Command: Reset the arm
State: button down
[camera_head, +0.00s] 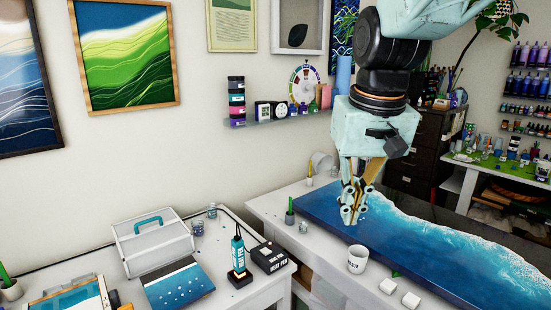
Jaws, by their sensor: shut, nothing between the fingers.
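My gripper (351,215) hangs from my arm at the upper right of the head view, pointing down. Its fingers are shut with nothing visible between them. The fingertips appear over the left part of the blue and white resin panel (410,258). I cannot tell how high above the panel they are. My arm reaches in from the top edge and hides part of the shelf and cabinet behind it.
The left table holds a white case (152,243), a blue-and-black upright tool (239,257) and a black box (269,257). A wall shelf (275,117) holds jars. A gap separates the tables.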

jog(key=s+d+f+b, duration=0.2)
jog(key=s, duration=1.1)
jog(key=s+d+f+t+b, duration=0.1)
jog(key=s+d+f, duration=0.2)
jog(key=s, duration=1)
jog(key=shift+s+d+m+t+b, duration=0.2)
jog(key=shift+s+m+t+b, duration=0.1)
jog(key=shift+m+b, duration=0.1)
